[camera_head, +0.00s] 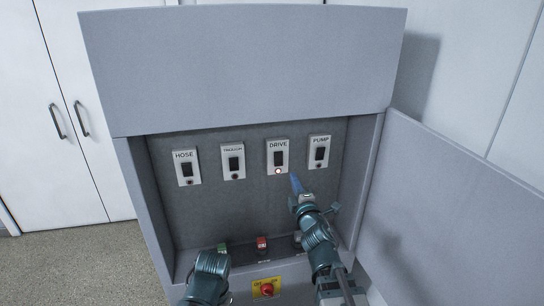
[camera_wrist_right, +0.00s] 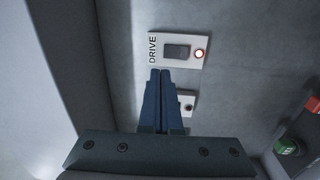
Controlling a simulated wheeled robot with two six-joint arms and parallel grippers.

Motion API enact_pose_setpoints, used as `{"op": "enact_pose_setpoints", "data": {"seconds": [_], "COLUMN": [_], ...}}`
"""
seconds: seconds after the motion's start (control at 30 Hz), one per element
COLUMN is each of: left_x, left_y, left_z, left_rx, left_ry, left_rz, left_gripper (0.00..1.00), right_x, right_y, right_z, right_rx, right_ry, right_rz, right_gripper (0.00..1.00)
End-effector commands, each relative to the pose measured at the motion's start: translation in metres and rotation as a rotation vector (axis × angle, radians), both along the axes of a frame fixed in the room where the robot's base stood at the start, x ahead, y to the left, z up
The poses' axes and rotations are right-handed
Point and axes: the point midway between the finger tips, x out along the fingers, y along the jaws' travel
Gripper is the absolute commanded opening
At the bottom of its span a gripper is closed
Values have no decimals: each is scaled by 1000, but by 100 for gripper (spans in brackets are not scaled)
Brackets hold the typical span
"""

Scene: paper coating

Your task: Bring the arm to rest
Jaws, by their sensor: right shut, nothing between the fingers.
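My right gripper (camera_head: 296,183) is shut and empty, its blue fingers pressed together. In the head view it is in front of the panel, below and right of the DRIVE switch (camera_head: 278,157). In the right wrist view the fingertips (camera_wrist_right: 160,73) overlap the edge of the DRIVE plate (camera_wrist_right: 177,49); I cannot tell whether they touch it. The DRIVE lamp is lit. Part of my left arm shows at the bottom of the head view, but its gripper fingers are not visible.
The HOSE switch (camera_head: 187,168), another switch (camera_head: 233,161) and the PUMP switch (camera_head: 319,152) have dark lamps. Green (camera_head: 222,248) and red (camera_head: 262,243) buttons sit low in the recess. A red knob (camera_head: 267,289) is below. The open door (camera_head: 450,200) stands close on the right.

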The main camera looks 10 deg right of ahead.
Motion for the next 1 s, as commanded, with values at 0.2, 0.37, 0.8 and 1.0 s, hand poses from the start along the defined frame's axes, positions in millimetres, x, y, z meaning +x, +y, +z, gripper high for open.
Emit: {"op": "enact_pose_setpoints", "data": {"seconds": [0.2,0.37,0.8,1.0], "left_x": [0,0,0,0], "left_y": [0,0,0,0], "left_z": [-13,-22,-41,-43], "left_rx": [0,0,0,0], "left_ry": [0,0,0,0], "left_rz": [0,0,1,1], "left_gripper": [0,0,0,0], "right_x": [-8,-43,-220,-255], "right_y": [9,35,137,150], "right_z": [-78,-156,-277,-281], "right_rx": [333,600,894,883], "right_ry": [267,550,1283,1394], "right_rz": [-181,-364,-876,-969], "right_gripper": [0,0,0,0]}}
